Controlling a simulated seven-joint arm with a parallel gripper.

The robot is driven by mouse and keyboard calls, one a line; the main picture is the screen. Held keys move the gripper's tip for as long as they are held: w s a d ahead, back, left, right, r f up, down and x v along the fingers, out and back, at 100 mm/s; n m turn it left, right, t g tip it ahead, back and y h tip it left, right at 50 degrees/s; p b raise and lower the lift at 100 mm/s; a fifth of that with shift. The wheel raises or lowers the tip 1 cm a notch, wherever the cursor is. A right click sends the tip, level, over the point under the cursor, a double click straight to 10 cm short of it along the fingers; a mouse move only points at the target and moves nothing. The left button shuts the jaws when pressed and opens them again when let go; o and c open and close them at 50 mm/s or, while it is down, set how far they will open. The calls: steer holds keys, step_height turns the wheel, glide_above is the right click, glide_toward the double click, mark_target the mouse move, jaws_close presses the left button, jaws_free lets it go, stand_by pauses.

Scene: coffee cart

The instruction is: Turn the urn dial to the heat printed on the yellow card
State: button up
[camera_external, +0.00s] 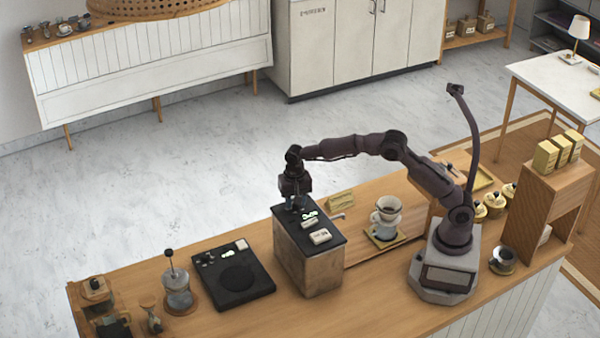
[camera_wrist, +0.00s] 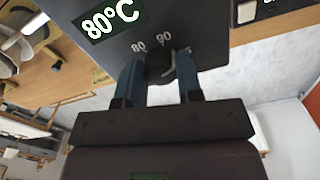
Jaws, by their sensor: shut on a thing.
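The urn (camera_external: 308,264) is a box with a metal-looking front and a black top, standing on the wooden counter. My gripper (camera_external: 297,205) points down at the far left corner of its top. In the wrist view my gripper (camera_wrist: 158,65) has its two blue fingers on either side of the dark dial (camera_wrist: 158,68), shut on it. Printed marks 80 and 90 show beside the dial, with another mark partly hidden by a finger. A display (camera_wrist: 110,19) on the urn reads 80°C. The yellow card (camera_external: 341,201) stands behind the urn; its print is too small to read.

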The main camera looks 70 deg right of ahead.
steer(key=shift+r+m, duration=0.1)
steer(key=shift+m, duration=1.9)
steer(key=o, duration=0.9)
step_height(320, 180, up, 13)
steer(key=shift+f, duration=0.1)
